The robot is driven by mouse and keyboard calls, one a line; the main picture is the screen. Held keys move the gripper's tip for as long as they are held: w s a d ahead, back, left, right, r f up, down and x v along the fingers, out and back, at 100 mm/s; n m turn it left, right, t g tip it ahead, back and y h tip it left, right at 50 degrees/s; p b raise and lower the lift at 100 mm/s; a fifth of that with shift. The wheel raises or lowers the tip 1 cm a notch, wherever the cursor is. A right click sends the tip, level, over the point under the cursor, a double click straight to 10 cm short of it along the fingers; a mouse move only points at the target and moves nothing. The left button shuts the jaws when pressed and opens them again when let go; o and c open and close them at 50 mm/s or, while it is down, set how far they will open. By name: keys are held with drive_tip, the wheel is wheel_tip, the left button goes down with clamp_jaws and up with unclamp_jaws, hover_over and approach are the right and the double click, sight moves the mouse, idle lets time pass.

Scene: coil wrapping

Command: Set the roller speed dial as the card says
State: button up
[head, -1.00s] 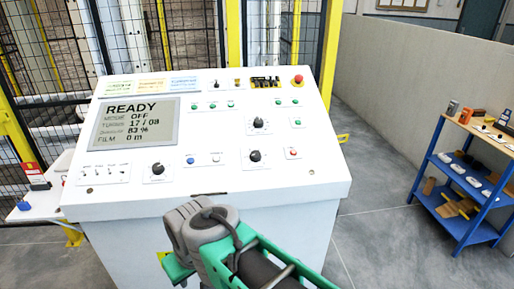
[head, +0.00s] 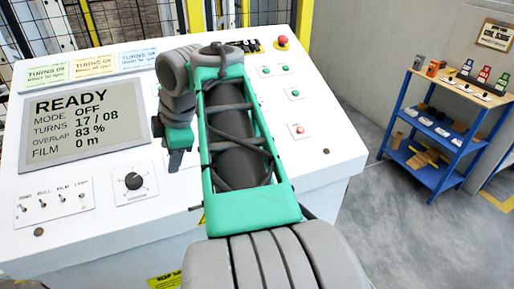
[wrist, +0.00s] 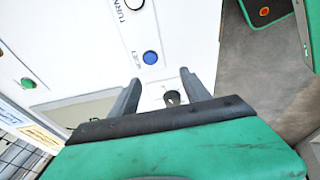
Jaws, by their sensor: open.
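A white sloped control panel (head: 330,150) fills the head view. One black dial (head: 133,181) on a white plate shows at its lower middle; its label is too small to read. Other dials are hidden behind my arm, and I cannot tell which is roller speed. Three cards, green (head: 47,75), orange (head: 94,66) and blue (head: 138,60), lie along the top edge, their small print unreadable. My gripper (head: 177,160) is right of the dial. In the wrist view, my gripper (wrist: 160,88) is open, with a dark knob (wrist: 172,98) seen between its fingers, apart from them.
The screen (head: 85,125) reads READY, MODE OFF, TURNS 17 / 08, 83 %, FILM 0 m. Toggle switches (head: 50,203) sit lower left. A red emergency button (head: 282,42) is upper right. A blue button (wrist: 151,58) is near the knob. A blue shelf (head: 450,130) stands right.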

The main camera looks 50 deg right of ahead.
drive_tip(key=s+d+n+b, duration=0.1)
drive_tip(key=s+d+n, duration=0.1)
drive_tip(key=d, duration=0.2)
drive_tip(key=s+d+r+n+h+b, duration=0.1)
drive_tip(key=s+d+n, duration=0.1)
drive_tip(key=d, duration=0.3)
drive_tip(key=s+d+n, duration=0.2)
drive_tip(key=d+n, duration=0.1)
drive_tip(key=d, duration=0.2)
drive_tip(key=shift+r+h+b, duration=0.4)
drive_tip(key=s+d+r+n+h+b, duration=0.1)
drive_tip(key=s+d+n+b, duration=0.1)
drive_tip(key=s+d+n, duration=0.4)
drive_tip(key=shift+m+g, duration=0.4)
drive_tip(key=shift+m, duration=0.2)
drive_tip(key=b+x, duration=0.1)
drive_tip(key=x, duration=0.1)
drive_tip(key=b+x, duration=0.3)
drive_tip(key=shift+s+f, duration=0.2)
drive_tip(key=shift+f, duration=0.3)
drive_tip(key=shift+w+d+f+b, duration=0.25)
drive_tip(key=shift+f+b, duration=0.15)
drive_tip(key=shift+f, duration=0.1)
drive_tip(key=shift+r, duration=0.1)
clamp_jaws()
